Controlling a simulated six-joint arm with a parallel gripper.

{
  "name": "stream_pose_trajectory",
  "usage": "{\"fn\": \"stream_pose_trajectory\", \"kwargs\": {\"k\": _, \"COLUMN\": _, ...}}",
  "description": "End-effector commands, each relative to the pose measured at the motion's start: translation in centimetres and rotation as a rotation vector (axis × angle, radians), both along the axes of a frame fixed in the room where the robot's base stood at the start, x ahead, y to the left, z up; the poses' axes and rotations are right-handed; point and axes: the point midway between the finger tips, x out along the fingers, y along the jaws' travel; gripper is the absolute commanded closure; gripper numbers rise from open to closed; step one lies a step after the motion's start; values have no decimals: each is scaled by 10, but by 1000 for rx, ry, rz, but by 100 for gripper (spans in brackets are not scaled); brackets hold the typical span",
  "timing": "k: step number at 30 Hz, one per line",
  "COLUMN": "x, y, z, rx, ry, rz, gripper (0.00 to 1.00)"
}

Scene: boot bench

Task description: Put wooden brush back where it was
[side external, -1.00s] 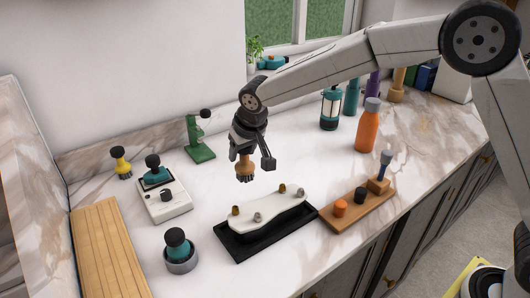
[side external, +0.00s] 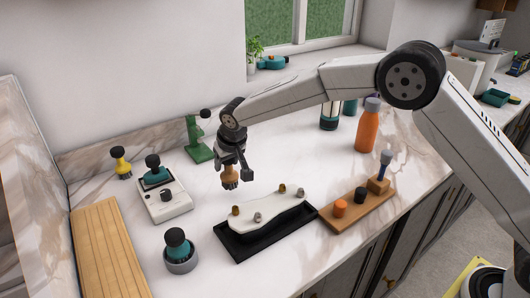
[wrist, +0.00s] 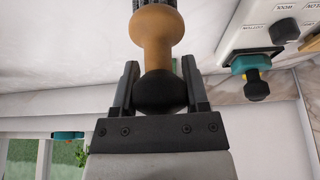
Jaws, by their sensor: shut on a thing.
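My gripper (side external: 232,160) is shut on the wooden brush (side external: 229,177). The brush hangs bristles down above the white counter, apart from it, behind and left of the black tray. In the wrist view my gripper (wrist: 160,88) has its fingers on either side of the dark knob of the brush, whose tan wooden body (wrist: 155,27) points away from the jaws. The bristle ends are cut off at the top of that view. Where the brush stood before cannot be told from these frames.
Left of the gripper are a white box (side external: 181,207) with a teal brush, a green stand (side external: 198,152) and a yellow brush (side external: 120,160). In front are a teal brush in a grey cup (side external: 181,266) and a black tray (side external: 240,250). A wooden rack (side external: 352,217) stands right.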

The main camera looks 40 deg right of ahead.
Motion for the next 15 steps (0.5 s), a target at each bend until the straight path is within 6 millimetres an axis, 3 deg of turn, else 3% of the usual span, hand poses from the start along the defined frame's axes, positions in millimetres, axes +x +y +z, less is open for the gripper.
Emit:
{"fn": "stream_pose_trajectory", "kwargs": {"k": 9, "x": 4, "y": 1, "z": -28, "rx": 0, "ry": 1, "rz": 1, "gripper": 100}}
{"fn": "stream_pose_trajectory", "kwargs": {"k": 15, "x": 4, "y": 1, "z": -36, "rx": 0, "ry": 0, "rz": 1, "gripper": 100}}
